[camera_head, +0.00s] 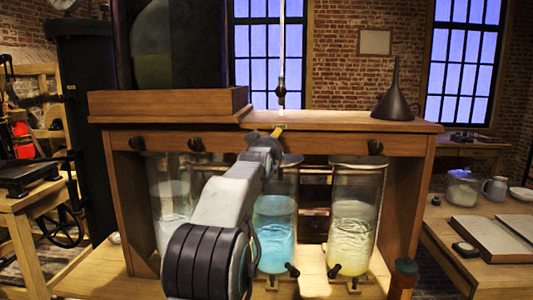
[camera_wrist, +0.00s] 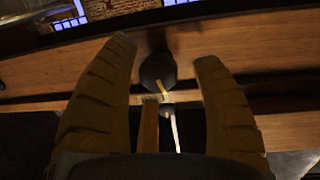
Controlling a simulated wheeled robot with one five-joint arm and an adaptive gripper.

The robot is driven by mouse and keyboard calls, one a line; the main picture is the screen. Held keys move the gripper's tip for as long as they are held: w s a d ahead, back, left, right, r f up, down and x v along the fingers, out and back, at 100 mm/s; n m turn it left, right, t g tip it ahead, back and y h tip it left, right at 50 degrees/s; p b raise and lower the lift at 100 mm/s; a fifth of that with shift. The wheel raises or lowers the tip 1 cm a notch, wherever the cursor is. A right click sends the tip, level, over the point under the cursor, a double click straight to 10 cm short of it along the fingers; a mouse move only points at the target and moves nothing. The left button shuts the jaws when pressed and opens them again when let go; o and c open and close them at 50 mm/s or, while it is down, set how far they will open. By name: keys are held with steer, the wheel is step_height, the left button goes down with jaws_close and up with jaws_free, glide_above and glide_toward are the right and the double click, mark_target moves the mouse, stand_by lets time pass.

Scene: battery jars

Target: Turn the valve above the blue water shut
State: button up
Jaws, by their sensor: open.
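The jar of blue water (camera_head: 275,235) stands in the middle of the wooden rack, partly behind my arm. In the wrist view a dark rounded valve knob (camera_wrist: 157,70) sits on the wooden beam, between the fingers of my gripper (camera_wrist: 166,56). A narrow brass-coloured strip shows just below the knob. My gripper is open, with one finger on each side of the knob; I cannot tell if either touches it. In the head view my gripper (camera_head: 268,143) is at the beam above the blue jar and hides the valve there.
Other dark knobs sit on the beam (camera_head: 320,143), two at left (camera_head: 196,145) and one at right (camera_head: 375,147). A pale jar (camera_head: 172,200) and a yellowish jar (camera_head: 353,220) flank the blue one. A dark funnel (camera_head: 394,98) stands on top. Small taps are at the jars' feet.

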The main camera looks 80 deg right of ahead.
steer(key=a, duration=1)
steer(key=shift+a+r, duration=0.2)
steer(key=shift+r, duration=0.15)
